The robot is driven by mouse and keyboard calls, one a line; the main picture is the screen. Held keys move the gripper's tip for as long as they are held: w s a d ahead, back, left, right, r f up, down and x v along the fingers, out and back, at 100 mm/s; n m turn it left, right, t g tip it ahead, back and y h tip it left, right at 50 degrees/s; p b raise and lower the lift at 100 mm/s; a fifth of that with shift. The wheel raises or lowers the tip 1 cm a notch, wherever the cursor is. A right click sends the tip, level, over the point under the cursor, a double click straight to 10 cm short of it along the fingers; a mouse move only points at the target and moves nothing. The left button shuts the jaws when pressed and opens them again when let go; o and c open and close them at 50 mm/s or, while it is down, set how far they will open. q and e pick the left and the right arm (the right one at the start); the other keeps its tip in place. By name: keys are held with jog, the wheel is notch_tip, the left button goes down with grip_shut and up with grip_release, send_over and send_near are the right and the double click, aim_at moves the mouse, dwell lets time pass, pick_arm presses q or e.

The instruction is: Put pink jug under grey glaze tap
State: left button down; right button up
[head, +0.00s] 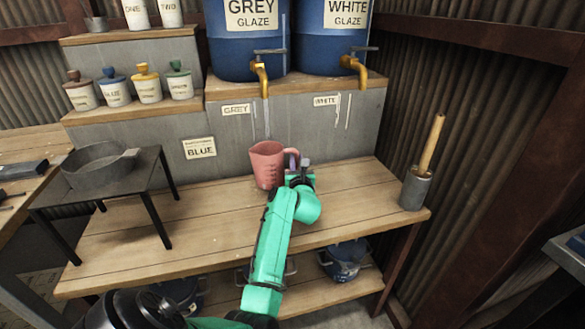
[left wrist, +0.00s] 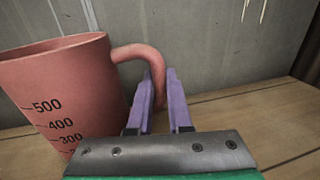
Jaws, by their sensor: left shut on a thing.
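The pink jug (head: 267,165) is upright near the back of the wooden bench, below the grey glaze tap (head: 262,78) on the barrel labelled GREY GLAZE. My left gripper (head: 302,163) is at the jug's right side, shut on its handle (left wrist: 142,55). In the left wrist view the jug (left wrist: 70,85) fills the left side, with its measuring marks facing me, and the purple fingers (left wrist: 160,100) are on the handle. I cannot tell whether the jug's base touches the bench. My right gripper is not in view.
The white glaze tap (head: 355,70) is to the right. A grey pot with a wooden stick (head: 417,185) stands at the bench's right end. A dark bowl (head: 98,165) sits on a small black table (head: 150,165) at left. Small labelled jars (head: 148,85) line the step. The bench front (head: 180,235) is clear.

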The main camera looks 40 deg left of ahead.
pick_arm(q)
jog(key=shift+a+f, duration=0.1)
jog(key=shift+f, duration=0.8)
jog(key=shift+r, duration=0.15)
jog(key=c, duration=0.8)
grip_release()
jog(key=shift+f, duration=0.2)
jog(key=shift+c, duration=0.2)
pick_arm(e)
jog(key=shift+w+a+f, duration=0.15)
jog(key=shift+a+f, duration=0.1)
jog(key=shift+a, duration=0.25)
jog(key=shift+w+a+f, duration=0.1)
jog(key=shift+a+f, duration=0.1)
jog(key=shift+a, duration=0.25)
pick_arm(q)
jog(key=shift+r, duration=0.1)
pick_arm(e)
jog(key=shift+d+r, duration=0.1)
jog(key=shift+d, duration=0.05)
